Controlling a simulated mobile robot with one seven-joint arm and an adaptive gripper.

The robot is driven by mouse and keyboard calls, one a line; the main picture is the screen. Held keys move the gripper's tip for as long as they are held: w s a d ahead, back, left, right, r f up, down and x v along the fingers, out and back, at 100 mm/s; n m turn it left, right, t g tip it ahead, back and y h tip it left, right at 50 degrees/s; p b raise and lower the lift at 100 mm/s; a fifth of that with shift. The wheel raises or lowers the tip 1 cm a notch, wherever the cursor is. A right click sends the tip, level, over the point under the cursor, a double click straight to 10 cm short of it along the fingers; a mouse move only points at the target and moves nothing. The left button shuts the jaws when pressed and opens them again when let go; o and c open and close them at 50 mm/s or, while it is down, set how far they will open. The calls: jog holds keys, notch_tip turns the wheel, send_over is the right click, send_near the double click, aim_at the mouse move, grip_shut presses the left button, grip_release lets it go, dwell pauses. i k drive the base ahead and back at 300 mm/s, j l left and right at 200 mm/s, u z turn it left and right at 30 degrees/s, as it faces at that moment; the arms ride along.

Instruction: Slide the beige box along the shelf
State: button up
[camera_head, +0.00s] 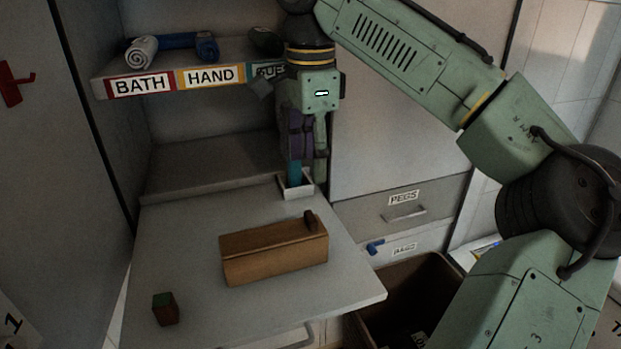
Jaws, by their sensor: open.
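A small pale beige open-topped box (297,193) stands at the back right of the pull-out shelf (200,225). My gripper (307,178) points down at it from above and is open. Its left, teal finger reaches to the box's opening, and its right, green finger is at the box's right side. I cannot tell whether either finger touches the box. The fingers hide part of the box's back and inside.
A brown wooden box (275,257) lies in the middle of the shelf, in front of the beige box. A small red and green block (165,309) stands front left. An upper shelf (140,82) holds rolled towels (143,51). A brown bin (392,303) is below right.

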aim_at(269, 263)
jog(key=k+l, duration=0.25)
jog(key=k, duration=0.25)
jog(key=k+l, duration=0.2)
jog(key=k, duration=0.25)
jog(key=k+l, duration=0.25)
jog(key=k, duration=0.25)
